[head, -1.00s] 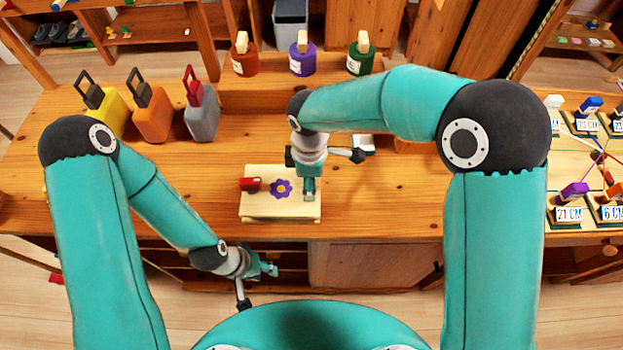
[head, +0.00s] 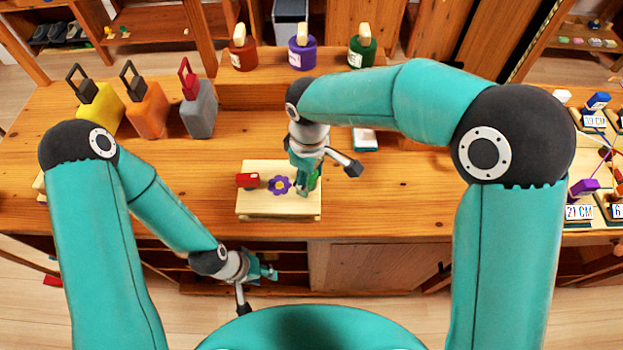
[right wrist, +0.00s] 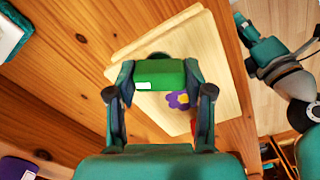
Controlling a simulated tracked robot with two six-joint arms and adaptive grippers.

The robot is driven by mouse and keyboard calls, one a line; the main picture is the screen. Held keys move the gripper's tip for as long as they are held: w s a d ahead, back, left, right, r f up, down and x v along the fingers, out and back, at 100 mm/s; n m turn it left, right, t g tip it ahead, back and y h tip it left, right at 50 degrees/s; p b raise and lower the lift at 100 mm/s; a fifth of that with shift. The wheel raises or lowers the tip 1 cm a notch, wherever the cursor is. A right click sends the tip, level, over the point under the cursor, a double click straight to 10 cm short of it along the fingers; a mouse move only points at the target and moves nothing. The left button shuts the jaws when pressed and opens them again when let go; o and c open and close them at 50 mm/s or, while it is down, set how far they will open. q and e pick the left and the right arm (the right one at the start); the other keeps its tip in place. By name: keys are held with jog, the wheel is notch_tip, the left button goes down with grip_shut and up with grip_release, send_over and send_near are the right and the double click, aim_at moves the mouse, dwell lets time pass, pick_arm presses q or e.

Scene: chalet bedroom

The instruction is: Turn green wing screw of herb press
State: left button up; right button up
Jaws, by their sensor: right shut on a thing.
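The herb press is a pale wooden board (head: 250,203) near the table's front edge, with a purple flower (head: 279,185) in its middle and a red wing screw (head: 247,180) at its left. The green wing screw (head: 315,179) is at its right end, partly hidden by my right gripper (head: 305,184). In the right wrist view, the green wing screw (right wrist: 160,74) sits between the two fingers of my right gripper (right wrist: 160,85), which is shut on it. My left gripper (head: 268,271) hangs low in front of the table, away from the press; its finger opening is unclear.
Yellow (head: 103,108), orange (head: 148,112) and grey (head: 199,110) bottle-like containers stand at the back left. Red, purple (head: 302,55) and green jars stand on a raised shelf. A small white-topped block (head: 365,138) lies right of the press.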

jog(key=m+b, duration=0.2)
jog(key=m, duration=0.4)
jog(key=shift+m+b, duration=0.3)
jog(key=shift+b, duration=0.1)
jog(key=m+b, duration=0.1)
jog(key=m, duration=0.2)
jog(key=shift+m+b, duration=0.45)
jog(key=shift+m, duration=1.35)
jog(key=o, duration=1.2)
jog(key=shift+c, duration=0.2)
